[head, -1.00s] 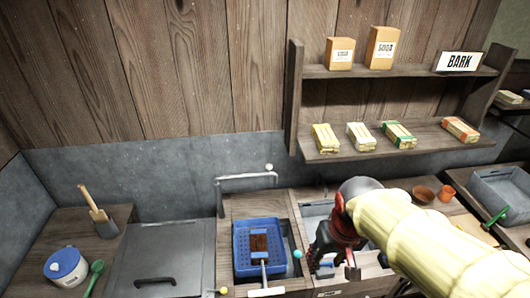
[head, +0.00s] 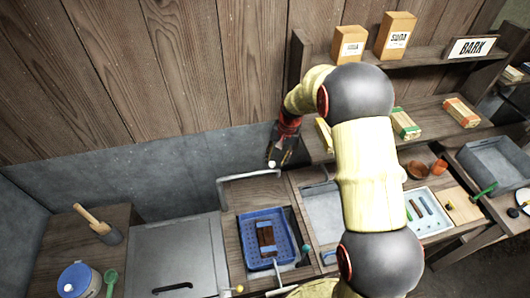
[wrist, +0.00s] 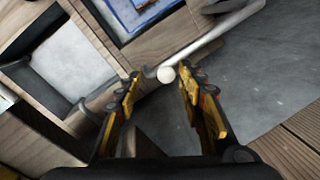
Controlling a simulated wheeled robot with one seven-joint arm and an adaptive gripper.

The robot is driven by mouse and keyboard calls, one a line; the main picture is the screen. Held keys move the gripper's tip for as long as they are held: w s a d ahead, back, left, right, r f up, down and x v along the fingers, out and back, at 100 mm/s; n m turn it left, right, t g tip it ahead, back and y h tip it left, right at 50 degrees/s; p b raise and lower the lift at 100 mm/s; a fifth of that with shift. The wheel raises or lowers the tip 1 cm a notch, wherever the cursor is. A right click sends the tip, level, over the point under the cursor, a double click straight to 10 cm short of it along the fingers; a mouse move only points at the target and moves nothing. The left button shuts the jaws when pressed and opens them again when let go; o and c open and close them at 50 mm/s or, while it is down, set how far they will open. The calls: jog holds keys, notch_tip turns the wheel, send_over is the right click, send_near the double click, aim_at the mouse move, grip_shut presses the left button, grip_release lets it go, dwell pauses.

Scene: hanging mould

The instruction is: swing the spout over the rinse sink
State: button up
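The spout (head: 247,176) is a thin grey metal pipe at the back of the counter, its arm reaching right from an upright at the left. A small white ball (head: 271,164) sits at its free end. My gripper (head: 279,158) is just above and beside that end. In the wrist view my gripper (wrist: 158,82) is open, and the white ball (wrist: 166,74) shows between its fingertips; contact cannot be told. The spout's pipe (wrist: 218,36) runs to the upper right there. A grey basin (head: 322,212) lies right of the blue tray's place; no label shows which is the rinse sink.
A blue perforated tray (head: 246,256) with a brown mould stands in front of the spout. A shelf (head: 440,118) with packets and boxes is close right of my arm. A grey lid (head: 175,262) covers the counter at left.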

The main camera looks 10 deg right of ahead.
aim_at(273, 163)
jog(key=shift+w+r+t, duration=0.3)
jog(key=shift+w+r, duration=0.2)
jog(key=shift+w, duration=0.4)
jog(key=shift+s+m, duration=0.25)
jog(key=shift+m, duration=0.15)
jog(key=shift+s+a+f, duration=0.15)
jog(key=shift+s+f, duration=0.05)
jog(key=shift+s, duration=0.1)
jog(key=f, duration=0.2)
jog(key=w+f+p, duration=0.1)
jog(key=f, duration=0.1)
jog(key=a+f, duration=0.1)
jog(key=f, duration=0.2)
jog(key=shift+w, duration=0.15)
jog(key=shift+c, duration=0.5)
grip_shut()
